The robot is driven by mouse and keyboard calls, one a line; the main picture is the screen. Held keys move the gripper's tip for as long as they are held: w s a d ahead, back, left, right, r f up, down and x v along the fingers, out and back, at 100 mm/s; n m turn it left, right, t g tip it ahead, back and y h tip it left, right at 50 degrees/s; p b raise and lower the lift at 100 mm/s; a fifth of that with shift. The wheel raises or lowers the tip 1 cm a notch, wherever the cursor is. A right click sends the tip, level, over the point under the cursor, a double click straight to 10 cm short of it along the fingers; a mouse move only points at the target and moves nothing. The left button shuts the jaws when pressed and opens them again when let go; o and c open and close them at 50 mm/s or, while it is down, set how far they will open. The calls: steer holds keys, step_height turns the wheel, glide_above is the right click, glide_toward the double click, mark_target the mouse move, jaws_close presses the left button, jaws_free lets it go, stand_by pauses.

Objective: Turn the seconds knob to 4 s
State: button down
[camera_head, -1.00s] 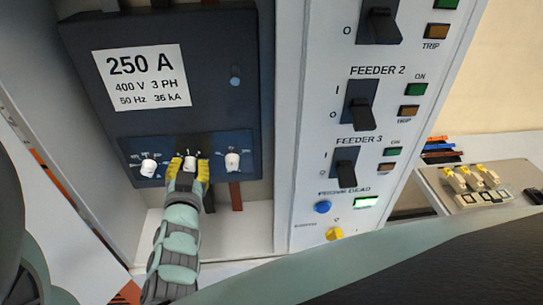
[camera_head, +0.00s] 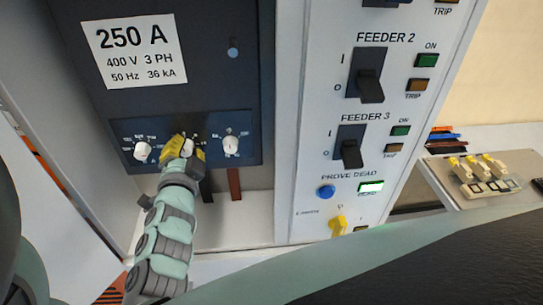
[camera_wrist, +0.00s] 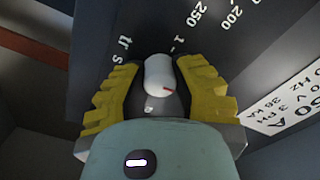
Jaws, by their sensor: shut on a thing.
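The seconds knob (camera_head: 188,147) is the white middle knob of three on the dark blue strip of the breaker. My gripper (camera_head: 184,152) has its yellow fingers closed around this knob, and they hide much of its dial in the head view. In the wrist view the white knob (camera_wrist: 160,76) with a small red mark sits between the two fingers (camera_wrist: 161,66). The label "tr s" and a "1" show beside it there. The other scale numbers around it are hidden, so I cannot read its setting.
White knobs stand left (camera_head: 142,151) and right (camera_head: 231,145) of the gripped one, close to my fingers. A white panel with feeder switches (camera_head: 352,148), a blue button (camera_head: 326,192) and a yellow key (camera_head: 338,226) rises to the right. A shelf ledge (camera_head: 240,220) lies below.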

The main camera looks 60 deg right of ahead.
steer(key=shift+m, duration=0.5)
steer(key=c, duration=0.7)
jaws_free()
steer(key=shift+d, duration=0.1)
steer(key=v, duration=1.2)
steer(key=shift+s, duration=0.1)
